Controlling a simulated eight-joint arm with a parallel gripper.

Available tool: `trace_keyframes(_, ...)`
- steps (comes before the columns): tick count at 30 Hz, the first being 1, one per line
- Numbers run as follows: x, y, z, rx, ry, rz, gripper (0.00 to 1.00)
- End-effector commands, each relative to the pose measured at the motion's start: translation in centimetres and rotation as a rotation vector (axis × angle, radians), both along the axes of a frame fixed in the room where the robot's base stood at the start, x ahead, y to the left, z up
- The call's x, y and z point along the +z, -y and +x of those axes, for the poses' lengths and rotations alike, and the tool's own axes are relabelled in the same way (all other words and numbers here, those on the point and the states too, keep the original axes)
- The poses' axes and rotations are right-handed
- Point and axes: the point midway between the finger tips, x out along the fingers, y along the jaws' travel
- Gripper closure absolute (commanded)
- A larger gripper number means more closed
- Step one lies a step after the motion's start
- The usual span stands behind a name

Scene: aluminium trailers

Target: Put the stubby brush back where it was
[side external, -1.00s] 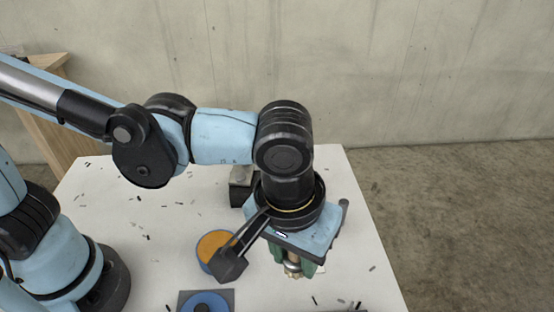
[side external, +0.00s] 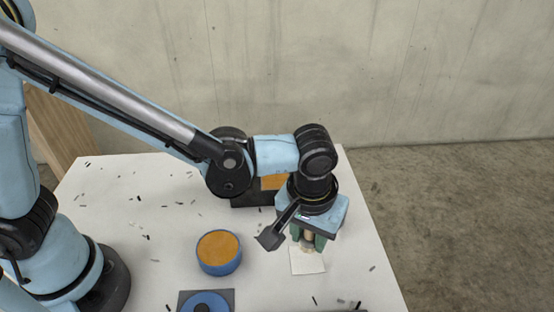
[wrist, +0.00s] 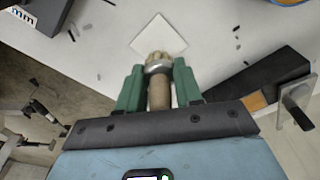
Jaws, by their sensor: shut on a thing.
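My gripper (wrist: 159,88) is shut on the stubby brush (wrist: 159,95), which has a tan handle and a shiny metal collar. The brush is between the green fingers, its collar end pointing away from the wrist. In the side external view my gripper (side external: 308,240) points down, and a little of the brush (side external: 307,246) shows between the fingers. A pale square (side external: 308,265) lies on the table just below and in front of the brush. The square also shows beyond the brush tip in the wrist view (wrist: 160,32). I cannot tell whether the brush touches it.
A blue round tub with an orange top (side external: 219,263) stands left of my gripper. A blue disc on a grey plate (side external: 205,302) lies at the front. A dark box (side external: 248,198) stands behind, partly hidden by my arm. Dark scraps are scattered over the white table (side external: 110,215).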

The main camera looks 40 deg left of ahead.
Motion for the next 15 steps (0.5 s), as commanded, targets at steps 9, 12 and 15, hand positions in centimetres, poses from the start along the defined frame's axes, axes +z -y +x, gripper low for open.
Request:
trace_keyframes(9, -3.5, 0.0, 0.1, 0.000, 0.000, 0.000, 0.96)
trace_keyframes(12, -4.0, 0.0, 0.1, 0.000, 0.001, -0.001, 0.96)
trace_keyframes(15, -4.0, 0.0, 0.0, 0.000, 0.000, 0.000, 0.96)
